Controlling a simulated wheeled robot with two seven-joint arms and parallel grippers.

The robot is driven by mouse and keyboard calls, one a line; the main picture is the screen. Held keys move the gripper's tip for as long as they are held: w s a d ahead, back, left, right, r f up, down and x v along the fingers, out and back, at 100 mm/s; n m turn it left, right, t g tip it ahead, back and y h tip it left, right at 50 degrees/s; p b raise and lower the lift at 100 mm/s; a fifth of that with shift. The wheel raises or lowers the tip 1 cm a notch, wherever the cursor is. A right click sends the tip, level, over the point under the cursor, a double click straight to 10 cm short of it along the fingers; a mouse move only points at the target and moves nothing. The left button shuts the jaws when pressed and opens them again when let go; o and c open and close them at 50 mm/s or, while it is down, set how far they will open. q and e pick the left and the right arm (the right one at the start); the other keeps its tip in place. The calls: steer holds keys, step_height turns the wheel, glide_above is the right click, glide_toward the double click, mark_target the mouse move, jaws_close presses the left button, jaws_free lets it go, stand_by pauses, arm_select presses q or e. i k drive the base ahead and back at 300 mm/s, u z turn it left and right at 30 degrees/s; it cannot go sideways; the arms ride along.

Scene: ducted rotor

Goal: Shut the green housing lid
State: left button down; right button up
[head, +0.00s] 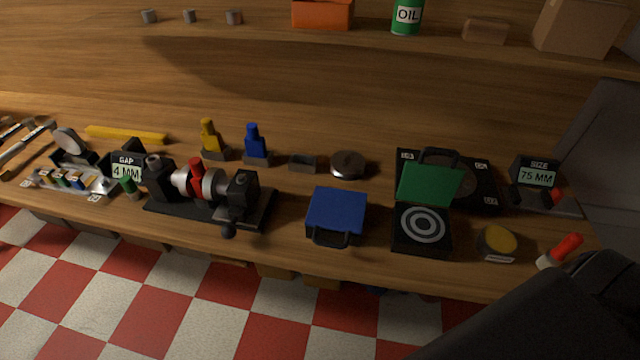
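The green housing lid (430,184) stands raised at the back of its black housing (401,244), leaning back with a dark handle at its top edge. The housing is open, and a disc with pale rings (422,225) shows inside it. Beside it on the left, a blue-lidded housing (336,212) is shut, its dark handle at the front. A dark part of my arm fills the lower right corner, close to the bench edge. No fingers of either gripper show in the head view.
A dark board (485,186) and a "75 MM" display (537,177) lie behind. A rotor fixture (210,190) stands left. Bare bench lies in front of the housings.

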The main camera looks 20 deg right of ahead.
mark_target(420, 181)
steer(key=u, duration=0.1)
steer(key=k, duration=0.95)
steer(key=z, duration=0.95)
steer(key=i, duration=0.5)
steer(key=u, duration=0.1)
